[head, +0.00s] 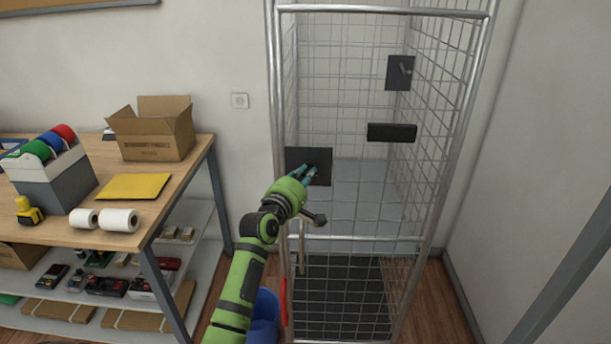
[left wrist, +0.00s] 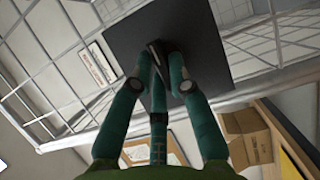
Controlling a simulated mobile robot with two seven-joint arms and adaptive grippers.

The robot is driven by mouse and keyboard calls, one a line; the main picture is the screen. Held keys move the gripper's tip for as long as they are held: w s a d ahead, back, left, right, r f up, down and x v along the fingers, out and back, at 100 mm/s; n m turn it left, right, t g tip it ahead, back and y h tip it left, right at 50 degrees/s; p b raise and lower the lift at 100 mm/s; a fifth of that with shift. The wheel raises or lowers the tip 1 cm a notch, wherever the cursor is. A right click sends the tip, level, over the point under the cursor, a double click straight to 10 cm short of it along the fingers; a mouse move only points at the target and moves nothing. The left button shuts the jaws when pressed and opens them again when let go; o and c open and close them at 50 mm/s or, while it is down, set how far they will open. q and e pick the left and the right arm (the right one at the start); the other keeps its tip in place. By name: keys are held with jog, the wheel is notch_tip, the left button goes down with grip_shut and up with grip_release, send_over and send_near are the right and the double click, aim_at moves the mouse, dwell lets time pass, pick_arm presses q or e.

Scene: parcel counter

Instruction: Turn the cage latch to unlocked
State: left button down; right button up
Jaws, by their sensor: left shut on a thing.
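The wire cage (head: 375,10) stands upright against the wall. A dark square latch plate (head: 294,158) is fixed to its left front side. My left gripper (head: 312,172) reaches this plate from the front, its teal fingers against it. In the left wrist view the gripper (left wrist: 160,75) is shut on the small dark latch handle (left wrist: 155,47), which sticks out from the latch plate (left wrist: 205,35). The fingers hide much of the handle, and its exact angle is hard to tell. My right gripper is not in view.
A second dark plate with a lever (head: 398,74) and a black bar (head: 391,133) sit higher on the cage. A wooden table (head: 185,175) with an open box (head: 152,130) and paper rolls (head: 118,220) stands left. A blue bin (head: 265,315) is low beside my arm.

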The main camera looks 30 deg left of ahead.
pick_arm(q)
jog(key=m+g+p, duration=0.1)
jog(key=m+p, duration=0.1)
jog(key=p, duration=0.2)
jog(key=r+m+g+p, duration=0.1)
jog(key=m+p, duration=0.1)
jog(key=p, duration=0.2)
jog(key=shift+w+d+m, duration=0.1)
jog(key=shift+d+m, duration=0.05)
jog(key=shift+m, duration=0.25)
jog(key=shift+w+d+f+m+g+y+p, duration=0.1)
jog(key=shift+m+g+y+p, duration=0.45)
jog(key=shift+m, duration=0.9)
jog(key=shift+w+d+f+m+g+y+p, duration=0.15)
jog(key=shift+m+g+y, duration=0.7)
jog(key=shift+m, duration=0.55)
jog(key=shift+d+m+g+y+p, duration=0.1)
jog(key=shift+m+g+y+p, duration=0.2)
jog(key=shift+m+g+y, duration=0.8)
jog(key=shift+m+t+h, duration=0.3)
jog(key=shift+m+t, duration=0.1)
jog(key=shift+m, duration=0.15)
jog(key=c, duration=1.2)
grip_release()
